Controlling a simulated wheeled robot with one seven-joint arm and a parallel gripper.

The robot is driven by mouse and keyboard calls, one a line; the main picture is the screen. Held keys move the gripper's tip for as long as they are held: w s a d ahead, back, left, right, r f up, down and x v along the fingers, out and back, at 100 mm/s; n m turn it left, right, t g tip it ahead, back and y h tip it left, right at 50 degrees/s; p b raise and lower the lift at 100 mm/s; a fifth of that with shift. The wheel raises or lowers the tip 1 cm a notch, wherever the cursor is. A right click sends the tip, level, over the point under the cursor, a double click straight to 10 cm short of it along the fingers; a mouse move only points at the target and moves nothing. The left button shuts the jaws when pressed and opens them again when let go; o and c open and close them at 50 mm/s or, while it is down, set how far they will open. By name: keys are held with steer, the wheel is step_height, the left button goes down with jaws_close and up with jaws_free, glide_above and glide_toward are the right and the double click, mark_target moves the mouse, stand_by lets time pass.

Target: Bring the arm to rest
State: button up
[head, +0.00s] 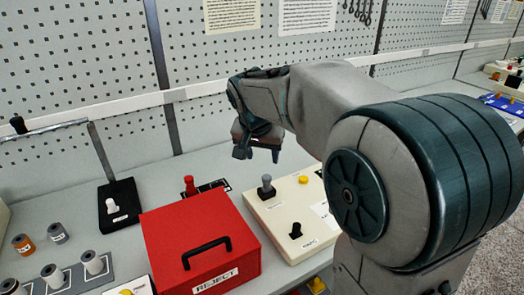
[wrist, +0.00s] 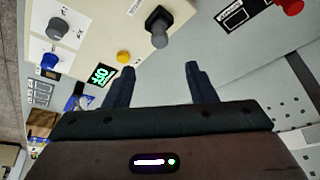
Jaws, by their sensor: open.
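My arm reaches from the right side of the head view, bent over the bench. My gripper (head: 258,150) hangs above the back of the bench, above and behind the cream control box (head: 283,235). In the wrist view my gripper (wrist: 158,85) has its two dark fingers apart with nothing between them. The cream box (wrist: 85,28) with a grey-topped knob (wrist: 158,25) and a yellow button (wrist: 124,57) lies beyond the fingertips. The gripper looks clear of all things on the bench.
A red REJECT box (head: 200,240) with a black handle stands front centre. A red knob (head: 190,185) stands behind it. A black block with a white peg (head: 112,206) and several spools (head: 93,262) are at left. A pegboard wall (head: 100,60) closes the back.

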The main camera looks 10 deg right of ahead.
steer(key=shift+s+a+r, duration=0.1)
steer(key=shift+s+r, duration=0.1)
steer(key=shift+r, duration=0.35)
